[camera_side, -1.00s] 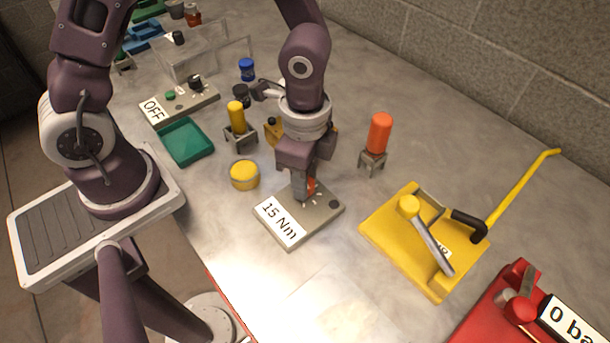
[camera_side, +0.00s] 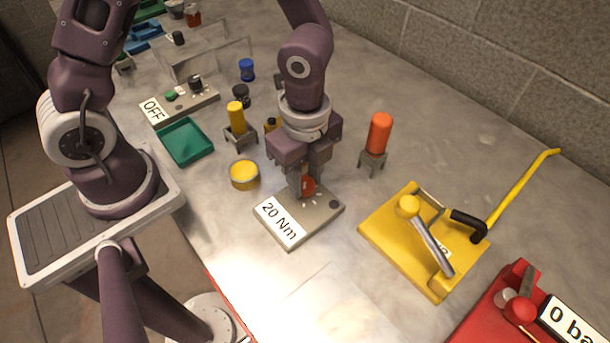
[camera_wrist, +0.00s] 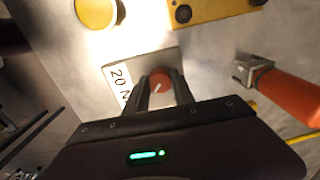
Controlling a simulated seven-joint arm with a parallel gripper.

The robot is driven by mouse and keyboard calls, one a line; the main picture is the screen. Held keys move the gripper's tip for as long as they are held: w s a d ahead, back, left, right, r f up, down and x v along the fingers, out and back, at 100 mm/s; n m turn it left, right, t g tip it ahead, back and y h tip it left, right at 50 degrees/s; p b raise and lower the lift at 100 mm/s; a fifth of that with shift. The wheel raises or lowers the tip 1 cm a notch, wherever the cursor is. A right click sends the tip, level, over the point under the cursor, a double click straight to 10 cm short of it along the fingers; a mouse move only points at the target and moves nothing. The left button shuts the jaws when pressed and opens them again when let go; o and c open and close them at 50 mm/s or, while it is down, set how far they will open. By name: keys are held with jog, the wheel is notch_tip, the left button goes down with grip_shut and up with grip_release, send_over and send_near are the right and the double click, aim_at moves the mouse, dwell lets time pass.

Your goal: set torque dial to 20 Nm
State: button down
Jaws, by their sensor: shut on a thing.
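The torque dial is a red-orange knob (camera_side: 308,185) on a grey plate (camera_side: 325,213) whose white label (camera_side: 281,220) reads "20 Nm". My gripper (camera_side: 306,188) points down at the plate and is shut on the knob, a finger on each side of it. In the wrist view the red knob (camera_wrist: 159,80) with a pale pointer line sits between my two fingertips (camera_wrist: 161,90). The label (camera_wrist: 119,86) there is partly cut off by my gripper, with "20 N" showing. Part of the plate's scale is hidden by the fingers.
An orange cylinder (camera_side: 380,133) on a grey stand is right of my gripper. A yellow round cap (camera_side: 244,175) lies to the left. A yellow plate (camera_side: 390,235) with levers and a red unit (camera_side: 490,318) are at right. A green tray (camera_side: 186,143) is farther left.

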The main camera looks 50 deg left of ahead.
aim_at(304, 181)
dwell(0.3)
jog(key=c, duration=1.1)
grip_release()
jog(key=shift+o, duration=0.2)
notch_tip(304, 181, up, 7)
jog(key=shift+r, duration=0.1)
jog(key=s+a+r+n+t, duration=0.2)
jog(key=s+a+r+n, duration=0.3)
jog(key=r+n, duration=0.2)
jog(key=s+a+r+n+t, duration=0.3)
jog(key=s+a+r+n, duration=0.3)
jog(key=n, duration=0.5)
jog(key=shift+r+t, duration=0.3)
jog(key=shift+r, duration=0.3)
